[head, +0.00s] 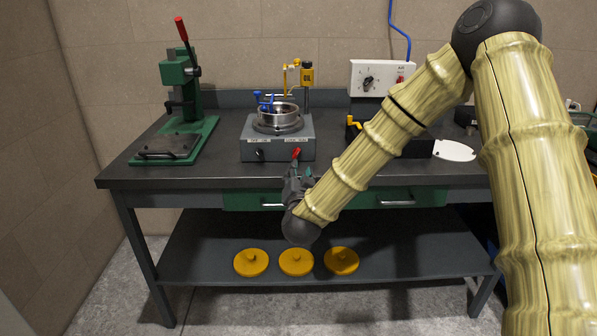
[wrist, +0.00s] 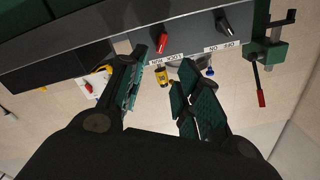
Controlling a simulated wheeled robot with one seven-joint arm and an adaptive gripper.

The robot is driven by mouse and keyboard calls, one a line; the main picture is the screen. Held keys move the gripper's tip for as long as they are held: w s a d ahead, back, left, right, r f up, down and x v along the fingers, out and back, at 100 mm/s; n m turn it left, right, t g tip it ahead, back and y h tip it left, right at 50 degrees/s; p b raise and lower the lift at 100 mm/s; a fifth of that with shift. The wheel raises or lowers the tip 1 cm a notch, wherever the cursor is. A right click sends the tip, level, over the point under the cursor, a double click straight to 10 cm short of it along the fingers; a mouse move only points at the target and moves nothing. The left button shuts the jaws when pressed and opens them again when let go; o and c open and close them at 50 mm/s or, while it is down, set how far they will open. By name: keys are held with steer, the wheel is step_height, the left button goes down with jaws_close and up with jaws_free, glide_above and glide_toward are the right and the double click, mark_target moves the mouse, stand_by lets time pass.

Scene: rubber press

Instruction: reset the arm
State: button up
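My gripper (head: 297,176) is in front of the table's front edge, just below the grey machine (head: 252,146), which has a metal bowl on top. In the wrist view my gripper (wrist: 163,75) has its two fingers apart, with nothing between them. The machine's red switch (head: 296,153) is just above the fingertips in the head view. The red switch also shows in the wrist view (wrist: 162,43), beyond the fingertips; I cannot tell the exact gap to it. My arm reaches in from the right and hides part of the table.
A green press (head: 186,133) with a red lever stands on the table's left. A white control box (head: 383,77) hangs on the wall. Several green-fronted drawers (head: 400,197) sit under the tabletop. Yellow discs (head: 251,262) lie on the lower shelf.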

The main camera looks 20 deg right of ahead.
steer(key=shift+f, duration=0.1)
stand_by(0.3)
steer(key=s+a+f+n+g+y+p, duration=0.2)
steer(key=s+f+n+g+y+p, duration=0.15)
steer(key=s+f, duration=0.75)
steer(key=s+a+f+n+g+y+p, duration=0.3)
steer(key=s+f, duration=0.4)
steer(key=f, duration=0.8)
steer(key=s+d+f+g+p, duration=0.1)
steer(key=s+f+g, duration=0.2)
steer(key=s, duration=0.8)
steer(key=s+d+f+n+g+h+p, duration=0.1)
steer(key=s+f+g, duration=0.2)
steer(key=s, duration=0.8)
steer(key=s+d+f+n+g+p, duration=0.1)
steer(key=s+f+g, duration=0.3)
steer(key=s, duration=0.7)
steer(key=shift+s+g, duration=0.2)
steer(key=shift+g, duration=0.25)
steer(key=shift+d+n+h, duration=0.1)
steer(key=shift+n+h, duration=0.15)
